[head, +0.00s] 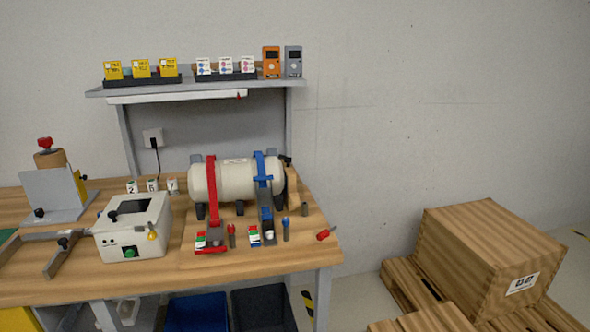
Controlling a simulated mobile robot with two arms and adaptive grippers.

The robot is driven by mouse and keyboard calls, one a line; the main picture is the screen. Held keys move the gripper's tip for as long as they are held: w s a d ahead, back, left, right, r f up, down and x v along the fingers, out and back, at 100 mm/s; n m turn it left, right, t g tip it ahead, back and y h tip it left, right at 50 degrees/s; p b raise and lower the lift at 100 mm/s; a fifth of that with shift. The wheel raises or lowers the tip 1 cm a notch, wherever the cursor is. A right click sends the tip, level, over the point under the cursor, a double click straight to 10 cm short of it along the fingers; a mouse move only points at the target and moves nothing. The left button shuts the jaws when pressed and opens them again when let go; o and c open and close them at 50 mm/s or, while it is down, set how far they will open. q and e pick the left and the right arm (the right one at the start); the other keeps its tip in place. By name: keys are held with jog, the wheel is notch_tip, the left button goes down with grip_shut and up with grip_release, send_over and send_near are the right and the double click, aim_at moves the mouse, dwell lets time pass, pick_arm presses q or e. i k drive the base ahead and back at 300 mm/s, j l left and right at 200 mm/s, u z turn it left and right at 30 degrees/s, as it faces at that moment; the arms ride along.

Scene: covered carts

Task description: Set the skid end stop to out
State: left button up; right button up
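No part is clearly marked as the skid end stop, and I cannot tell its setting. A cream tank (225,182) lies on its side on dark feet on the workbench (180,287). A red strap (211,185) and a blue strap (261,168) cross over it. Small red and blue handled pins stand in front of the tank. Neither of my grippers is in view.
A white box (133,222) with a green button and a grey fixture (57,192) with a red knob stand left. A shelf (200,88) carries cards and two meters. A red-handled item (326,234) lies near the right edge. A wooden crate (480,250) sits on pallets right.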

aim_at(291, 198)
jog(key=i+u, duration=0.15)
jog(key=i, duration=0.8)
